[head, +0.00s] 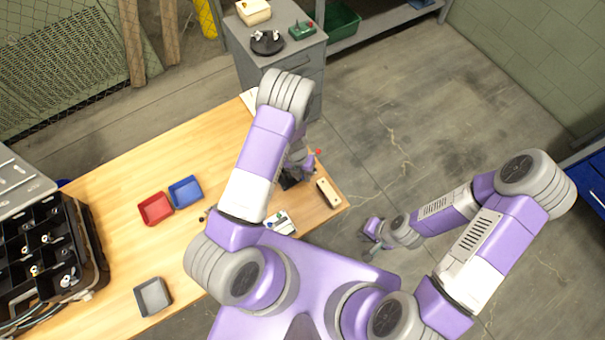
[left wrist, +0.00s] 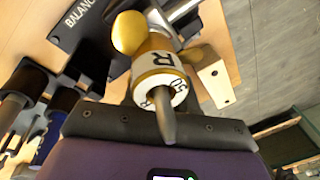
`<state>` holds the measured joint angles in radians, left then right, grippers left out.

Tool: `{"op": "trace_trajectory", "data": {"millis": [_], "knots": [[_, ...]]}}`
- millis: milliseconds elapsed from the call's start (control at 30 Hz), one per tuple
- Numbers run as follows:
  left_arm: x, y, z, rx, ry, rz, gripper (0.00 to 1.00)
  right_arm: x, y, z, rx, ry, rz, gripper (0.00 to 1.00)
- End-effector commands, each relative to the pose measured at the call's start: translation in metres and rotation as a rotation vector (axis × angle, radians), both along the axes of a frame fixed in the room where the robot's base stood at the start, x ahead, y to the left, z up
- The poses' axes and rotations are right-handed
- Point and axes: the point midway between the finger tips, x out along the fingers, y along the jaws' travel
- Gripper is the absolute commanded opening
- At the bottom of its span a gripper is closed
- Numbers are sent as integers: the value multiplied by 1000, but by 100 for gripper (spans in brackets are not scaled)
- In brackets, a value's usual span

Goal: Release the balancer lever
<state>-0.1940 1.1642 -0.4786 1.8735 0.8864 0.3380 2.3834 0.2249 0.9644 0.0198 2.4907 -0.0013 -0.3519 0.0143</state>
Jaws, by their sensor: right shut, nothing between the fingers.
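The balancer (left wrist: 75,30), a dark plate with partly visible white lettering, lies on the table beyond my left gripper. A yellow and white propeller part (left wrist: 158,75) marked "R" fills the middle of the left wrist view, close to the gripper's dark front. In the head view my left gripper (head: 297,163) is over the dark balancer base (head: 290,182), largely hidden by my arm. A small red tip (head: 318,152) shows beside it; I cannot tell whether it is the lever. The left fingers are not clear. My right gripper (head: 373,243) is shut and empty, off the table's right side.
A wooden block (head: 328,193) with holes stands near the table's right corner. Red (head: 155,208), blue (head: 186,192) and grey (head: 153,296) trays lie on the table (head: 115,200). A black compartment crate (head: 95,235) is at left. A grey cabinet (head: 270,65) stands behind.

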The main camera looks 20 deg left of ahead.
Motion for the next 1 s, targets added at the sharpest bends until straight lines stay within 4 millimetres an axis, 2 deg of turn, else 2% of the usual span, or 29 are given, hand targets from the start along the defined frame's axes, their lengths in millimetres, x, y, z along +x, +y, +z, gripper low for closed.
{"op": "trace_trajectory", "data": {"millis": [33,133,167,467,567,800,1000], "knots": [[0,1,0,2,-1,5,33,0,0,0,0,0,0,0],[0,1,0,1,0,3,49,0,0,0,0,0,0,0],[0,1,0,1,0,3,50,0,0,0,0,0,0,0],[1,1,3,0,-2,0,50,0,0,0,0,0,0,0],[2,3,13,1,-4,0,50,0,0,2,0,0,0,0],[4,9,54,1,-4,1,50,0,0,7,0,0,0,0],[5,13,73,1,-2,1,50,0,0,10,0,0,0,0]]}}
